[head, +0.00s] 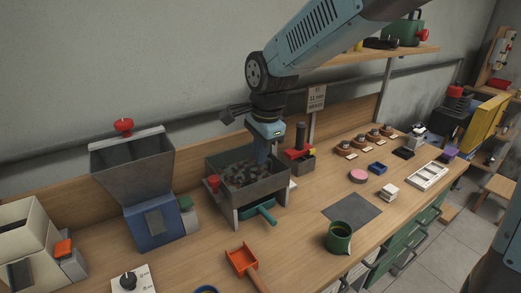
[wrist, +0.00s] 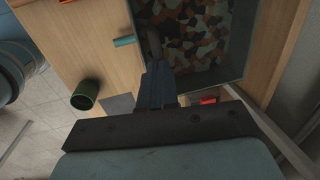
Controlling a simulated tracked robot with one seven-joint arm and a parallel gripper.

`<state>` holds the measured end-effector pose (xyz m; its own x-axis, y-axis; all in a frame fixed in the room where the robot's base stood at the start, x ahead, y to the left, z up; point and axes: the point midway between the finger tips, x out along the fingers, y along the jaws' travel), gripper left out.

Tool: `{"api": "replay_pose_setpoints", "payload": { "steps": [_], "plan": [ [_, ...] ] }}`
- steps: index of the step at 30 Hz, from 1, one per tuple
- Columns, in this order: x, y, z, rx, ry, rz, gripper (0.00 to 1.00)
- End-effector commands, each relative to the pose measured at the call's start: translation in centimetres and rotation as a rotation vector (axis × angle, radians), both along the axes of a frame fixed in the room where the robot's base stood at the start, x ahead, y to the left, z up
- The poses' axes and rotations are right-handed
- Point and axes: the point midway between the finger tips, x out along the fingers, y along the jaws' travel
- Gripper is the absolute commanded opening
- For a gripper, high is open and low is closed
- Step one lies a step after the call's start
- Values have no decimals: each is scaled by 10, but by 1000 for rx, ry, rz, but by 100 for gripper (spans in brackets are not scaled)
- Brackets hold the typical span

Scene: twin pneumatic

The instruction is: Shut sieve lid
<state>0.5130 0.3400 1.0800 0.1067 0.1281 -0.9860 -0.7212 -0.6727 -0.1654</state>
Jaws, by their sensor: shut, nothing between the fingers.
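The sieve is a grey open-topped box (head: 272,186) on legs on the workbench, with mottled dark, tan and pale pieces (head: 236,172) inside. Its inside also shows in the wrist view (wrist: 205,40). I cannot make out a separate lid. My gripper (head: 263,158) points down over the box at its back right part in the head view, shut and empty. In the wrist view my gripper (wrist: 156,72) overlaps the box's edge; contact is unclear.
A blue hopper machine (head: 160,222) stands left of the sieve. A small box with red and black parts (head: 301,158) stands close on its right. A green cup (head: 339,238), an orange scoop (head: 243,262) and a grey mat (head: 352,208) lie in front. A shelf (head: 400,50) is above.

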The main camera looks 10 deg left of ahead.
Motion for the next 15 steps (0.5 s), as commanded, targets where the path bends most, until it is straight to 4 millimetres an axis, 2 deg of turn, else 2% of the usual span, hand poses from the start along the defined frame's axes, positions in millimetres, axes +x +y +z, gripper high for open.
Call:
{"api": "replay_pose_setpoints", "payload": {
  "steps": [1, 3, 11, 15],
  "plan": [
    [-2, -2, -9, -7, 7, -1, 0],
    [-3, -3, -13, -7, 8, -1, 0],
    [-4, -3, -16, -12, 15, 0, 0],
    [-4, -4, -11, -11, 13, 0, 0]
  ]
}}
